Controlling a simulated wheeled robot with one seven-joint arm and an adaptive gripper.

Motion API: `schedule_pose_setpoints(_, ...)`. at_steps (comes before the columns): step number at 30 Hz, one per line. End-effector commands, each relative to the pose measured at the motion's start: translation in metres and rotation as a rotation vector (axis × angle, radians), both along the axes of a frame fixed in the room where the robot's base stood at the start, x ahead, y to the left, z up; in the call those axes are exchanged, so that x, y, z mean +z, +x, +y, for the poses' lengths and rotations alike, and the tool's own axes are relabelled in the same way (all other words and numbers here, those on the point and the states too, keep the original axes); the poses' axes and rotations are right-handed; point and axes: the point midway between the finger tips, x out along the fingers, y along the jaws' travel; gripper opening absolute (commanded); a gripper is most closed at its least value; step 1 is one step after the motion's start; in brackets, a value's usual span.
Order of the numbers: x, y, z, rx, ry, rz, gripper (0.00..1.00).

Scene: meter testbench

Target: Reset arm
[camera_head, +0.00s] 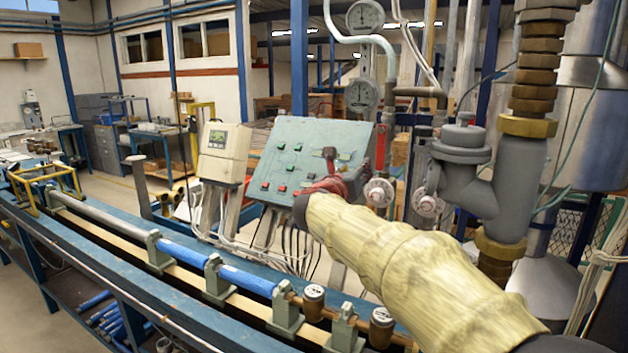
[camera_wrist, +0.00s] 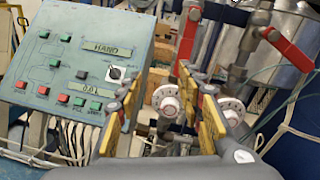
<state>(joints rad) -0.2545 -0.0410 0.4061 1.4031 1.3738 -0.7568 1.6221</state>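My arm in its pale yellow cover reaches in from the lower right in the head view. My gripper (camera_head: 330,180) is at its far end, in front of the right part of the green control panel (camera_head: 290,150). In the wrist view my gripper (camera_wrist: 163,88) shows two fingers with yellow pads, spread apart with a gap between them. Nothing is held in the gap. The control panel (camera_wrist: 60,60) fills the left of that view, with red and green buttons, two displays and a black knob (camera_wrist: 116,73). The fingertips overlap its right side in the head view.
A pale meter box (camera_head: 222,150) stands left of the panel. Red-handled valves (camera_wrist: 290,48) and round dials (camera_wrist: 170,105) lie beyond the fingers. Thick grey pipework (camera_head: 485,180) stands close right of my arm. A bench with blue pipe (camera_head: 180,252) runs below.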

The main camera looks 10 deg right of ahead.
Motion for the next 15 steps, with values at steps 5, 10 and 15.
schedule_pose_setpoints(5, -0.054, 0.016, 0.085, 0.364, -0.538, 0.261, 0.37)
schedule_pose_setpoints(10, -0.113, -0.038, 0.15, 0.751, -1.143, 0.429, 0.37)
schedule_pose_setpoints(15, -0.176, -0.135, 0.164, 1.105, -1.69, 0.515, 0.37)
